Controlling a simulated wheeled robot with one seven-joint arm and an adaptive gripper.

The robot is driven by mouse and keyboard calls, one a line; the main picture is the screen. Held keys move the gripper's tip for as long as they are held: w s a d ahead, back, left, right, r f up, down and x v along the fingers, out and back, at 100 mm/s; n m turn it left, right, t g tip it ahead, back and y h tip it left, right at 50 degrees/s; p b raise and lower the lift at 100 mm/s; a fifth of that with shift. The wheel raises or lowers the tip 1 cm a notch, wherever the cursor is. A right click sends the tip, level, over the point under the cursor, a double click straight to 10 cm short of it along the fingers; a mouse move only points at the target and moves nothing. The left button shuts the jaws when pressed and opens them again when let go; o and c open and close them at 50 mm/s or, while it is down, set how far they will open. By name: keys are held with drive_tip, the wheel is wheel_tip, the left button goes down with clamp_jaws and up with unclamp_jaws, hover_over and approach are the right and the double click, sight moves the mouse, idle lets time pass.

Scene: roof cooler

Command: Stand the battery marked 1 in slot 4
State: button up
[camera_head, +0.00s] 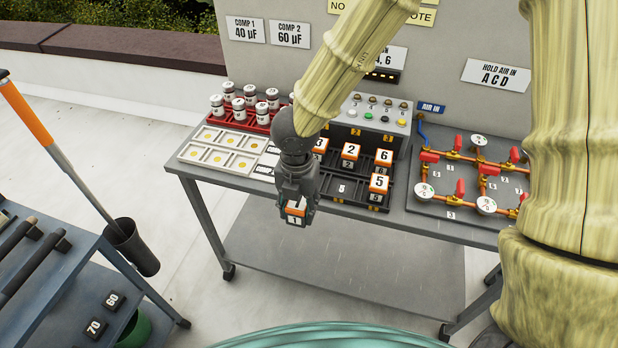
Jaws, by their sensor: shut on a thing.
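My gripper (296,205) is shut on the battery marked 1 (294,220), an orange and white block. It holds the battery in front of the left part of a black slotted rack (341,189) on the grey bench. Orange and white batteries marked 3 (320,146), 2 (351,150) and 6 (384,157) stand along the rack's back row. One marked 5 (379,183) stands at the front right. The front middle slot, labelled 5, looks empty. The front left of the rack is hidden behind my gripper, and I cannot see a slot 4 label.
White cylinders in a red rack (245,128) and a pale tray (213,154) stand left of the black rack. A grey button box (372,116) stands behind it. Orange pipework with red valves (475,170) is on the right. A tool cart (62,290) is at left.

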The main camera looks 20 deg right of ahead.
drive_tip(key=shift+w+d, duration=0.15)
drive_tip(key=shift+w, duration=0.2)
drive_tip(key=w+d+p, duration=0.2)
drive_tip(key=w, duration=0.2)
drive_tip(key=w+d+f+p, duration=0.1)
drive_tip(key=w+d, duration=0.1)
drive_tip(key=w, duration=0.3)
drive_tip(key=w+d+p, duration=0.2)
drive_tip(key=w, duration=0.2)
drive_tip(key=shift+w+d+f+p, duration=0.15)
drive_tip(key=shift+d+p, duration=0.15)
drive_tip(key=shift+p, duration=0.05)
drive_tip(key=shift+w+d+f, duration=0.1)
drive_tip(key=shift+w+f, duration=0.05)
drive_tip(key=shift+w, duration=0.05)
drive_tip(key=shift+f+p, duration=0.85)
drive_tip(key=shift+f, duration=0.85)
drive_tip(key=shift+f, duration=0.1)
drive_tip(key=o, duration=1.3)
drive_tip(key=shift+c, duration=0.2)
wheel_tip(320, 180, up, 12)
drive_tip(key=b, duration=0.3)
drive_tip(key=shift+b, duration=0.3)
